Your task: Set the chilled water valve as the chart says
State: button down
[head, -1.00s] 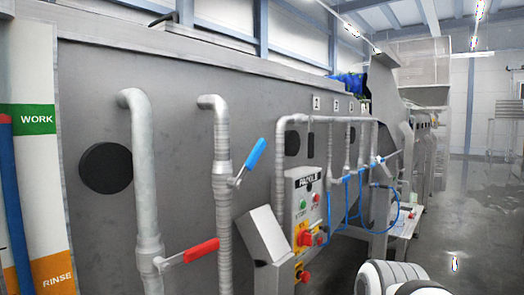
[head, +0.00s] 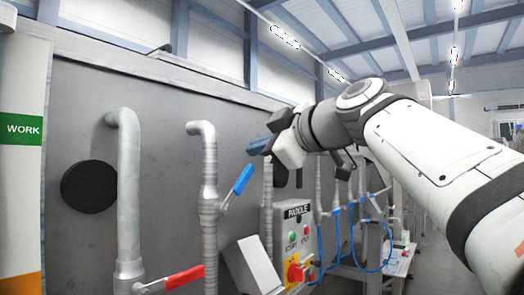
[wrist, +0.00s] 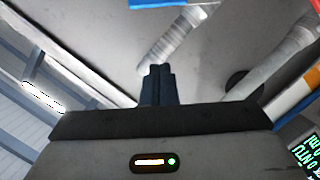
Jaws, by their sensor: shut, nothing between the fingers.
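The blue-handled valve (head: 237,183) sits on the right-hand grey vertical pipe, its handle slanting up and to the right. A blue strip at the top edge of the wrist view (wrist: 160,3) looks like the same handle. A red-handled valve (head: 180,278) sits lower on the left pipe, its handle pointing right and slightly up. My gripper (head: 254,147) is above and a little right of the blue handle, apart from it. In the wrist view its dark fingers (wrist: 160,72) are together and empty.
A grey panel marked PADDLE (head: 296,212) with buttons and a red-yellow switch stands right of the pipes, with a slanted grey box (head: 252,265) beside it. A black disc (head: 89,187) is on the tank wall. Blue hoses (head: 345,245) hang farther right.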

aim_at(246, 169)
jog(key=shift+w+a+f+p, duration=0.45)
jog(key=shift+w+f, duration=0.25)
jog(key=shift+w, duration=0.55)
jog(key=shift+w+a+f+p, duration=0.4)
jog(key=shift+w+a+f, duration=0.25)
jog(key=shift+w, duration=0.65)
jog(key=shift+w+a+f+p, duration=0.4)
jog(key=shift+w+f, duration=0.35)
jog(key=shift+w, duration=0.5)
